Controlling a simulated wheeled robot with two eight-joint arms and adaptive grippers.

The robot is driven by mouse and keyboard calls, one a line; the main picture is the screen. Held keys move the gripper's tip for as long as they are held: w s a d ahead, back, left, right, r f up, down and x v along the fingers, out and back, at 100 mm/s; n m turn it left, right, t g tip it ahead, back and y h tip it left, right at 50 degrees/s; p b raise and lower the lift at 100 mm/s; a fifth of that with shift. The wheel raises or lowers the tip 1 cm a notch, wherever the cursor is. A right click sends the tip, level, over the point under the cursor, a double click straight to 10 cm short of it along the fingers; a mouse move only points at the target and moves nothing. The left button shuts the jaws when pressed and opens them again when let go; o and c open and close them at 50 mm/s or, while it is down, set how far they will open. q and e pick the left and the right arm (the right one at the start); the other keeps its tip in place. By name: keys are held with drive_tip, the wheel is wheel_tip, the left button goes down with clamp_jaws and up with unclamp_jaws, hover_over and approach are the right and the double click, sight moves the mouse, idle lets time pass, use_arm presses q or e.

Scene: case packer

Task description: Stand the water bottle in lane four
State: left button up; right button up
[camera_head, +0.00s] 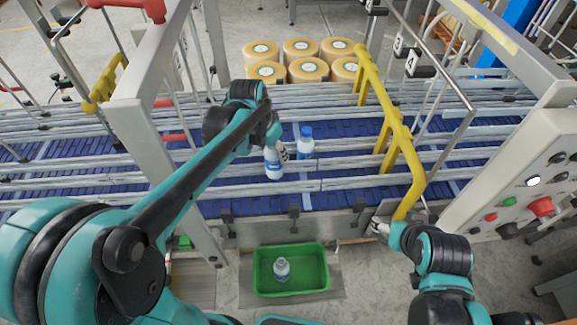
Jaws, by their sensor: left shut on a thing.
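My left gripper (283,152) is shut on a water bottle (273,164), clear with a blue label, over the blue conveyor lanes (240,208). The gripper partly hides its top. The bottle looks nearly upright; I cannot tell whether its base touches the belt. A second bottle (305,146) with a blue cap stands just right of it, among the lane rails. A third bottle (281,268) stands in the green tray (322,270) in front of the conveyor. My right gripper (378,228) is at the conveyor's front edge; its fingers are too small to read.
Grey guide rails (110,161) divide the belt lengthwise. A yellow frame (398,130) rises over the belt on the right. Grey posts (148,130) stand at left. A control panel (530,185) is at right. Several round tan containers (302,47) stand behind the conveyor.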

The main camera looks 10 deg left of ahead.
sight(274, 167)
use_arm(q)
wheel_tip(274, 167, down, 7)
drive_tip(key=shift+r, duration=0.1)
drive_tip(key=shift+s, duration=0.1)
idle(0.3)
drive_tip(key=o, duration=1)
drive_tip(key=shift+f, duration=0.2)
drive_tip(key=o, duration=0.4)
